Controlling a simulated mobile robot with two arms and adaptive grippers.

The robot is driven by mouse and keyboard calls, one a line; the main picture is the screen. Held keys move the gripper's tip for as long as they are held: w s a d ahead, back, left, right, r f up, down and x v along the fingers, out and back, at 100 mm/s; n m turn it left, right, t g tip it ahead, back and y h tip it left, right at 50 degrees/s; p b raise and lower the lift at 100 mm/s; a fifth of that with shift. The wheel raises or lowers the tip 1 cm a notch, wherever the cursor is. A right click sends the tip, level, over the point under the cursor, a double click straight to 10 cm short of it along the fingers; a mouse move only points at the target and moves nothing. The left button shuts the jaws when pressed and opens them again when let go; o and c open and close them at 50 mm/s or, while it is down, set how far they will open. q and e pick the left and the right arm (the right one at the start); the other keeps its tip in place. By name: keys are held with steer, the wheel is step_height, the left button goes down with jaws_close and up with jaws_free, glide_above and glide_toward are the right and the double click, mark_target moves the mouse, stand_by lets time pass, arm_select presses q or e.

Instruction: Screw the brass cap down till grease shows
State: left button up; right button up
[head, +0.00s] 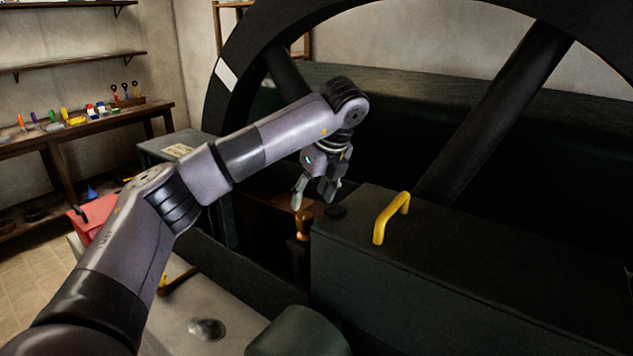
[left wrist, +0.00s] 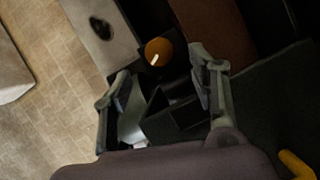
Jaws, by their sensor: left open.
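The brass cap (head: 304,220) is a small orange-gold cup standing in a narrow gap beside the dark machine housing. In the left wrist view the cap (left wrist: 158,51) appears round from above, with a short pale streak on it; I cannot tell whether this is a glint or grease. My left gripper (head: 315,196) is open and points down just above the cap. In the left wrist view its spread fingers (left wrist: 160,74) lie on either side of the line to the cap and hold nothing. My right gripper is not in view.
A dark housing (head: 440,260) with a yellow handle (head: 391,218) stands right of the cap. A large dark flywheel (head: 500,75) rises behind. A red box (head: 92,222) and a workbench (head: 95,133) with small coloured items are at the left.

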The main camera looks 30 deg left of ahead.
arm_select(q)
steer(key=shift+v, duration=2.05)
